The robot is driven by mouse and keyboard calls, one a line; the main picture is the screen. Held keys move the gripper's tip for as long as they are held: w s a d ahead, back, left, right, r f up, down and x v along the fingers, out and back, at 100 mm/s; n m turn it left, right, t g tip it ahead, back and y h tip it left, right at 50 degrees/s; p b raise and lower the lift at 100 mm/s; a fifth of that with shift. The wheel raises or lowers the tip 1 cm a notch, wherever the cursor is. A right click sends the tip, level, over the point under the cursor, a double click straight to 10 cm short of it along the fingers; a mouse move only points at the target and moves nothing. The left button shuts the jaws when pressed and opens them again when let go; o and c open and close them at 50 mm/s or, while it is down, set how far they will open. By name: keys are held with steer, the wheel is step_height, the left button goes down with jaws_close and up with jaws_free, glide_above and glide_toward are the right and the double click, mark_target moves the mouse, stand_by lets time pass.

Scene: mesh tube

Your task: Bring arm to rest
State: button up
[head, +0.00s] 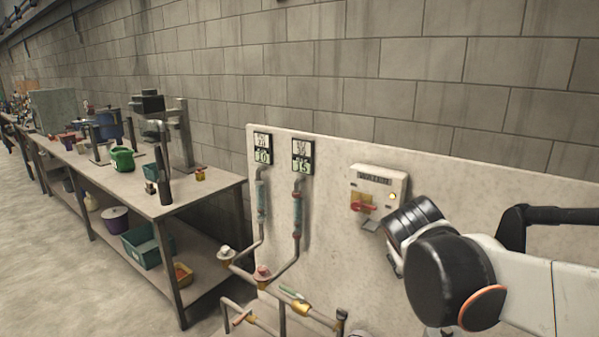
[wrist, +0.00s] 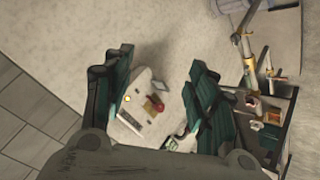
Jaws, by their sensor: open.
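My arm comes in from the right in the head view, with its black and white joint in front of the panel. My gripper is hidden behind the arm there. In the wrist view my gripper (wrist: 155,85) shows two dark green fingers spread wide apart, with nothing between them. Beyond and between the fingers is the control box (wrist: 147,105) on the panel, with a red switch (wrist: 154,104) and a lit yellow lamp (wrist: 127,99). The same control box (head: 379,180) shows in the head view, left of my arm. I cannot tell the exact gap between fingers and box.
A pale upright panel (head: 340,240) carries two tubes under number plates (head: 263,148), with pipes and valves (head: 299,307) low in front. A workbench (head: 160,203) with tools and containers stands at the left. Open floor (head: 60,265) lies in front of the bench.

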steer(key=s+a+f+m+y, duration=0.1)
steer(key=s+a+f+y, duration=0.1)
steer(key=s, duration=0.7)
steer(key=s+a+f+m+y, duration=0.1)
steer(key=s+a+f+y, duration=0.1)
steer(key=s, duration=0.8)
steer(key=shift+a+f+g, duration=0.2)
steer(key=shift+f+g, duration=0.2)
steer(key=shift+f, duration=0.4)
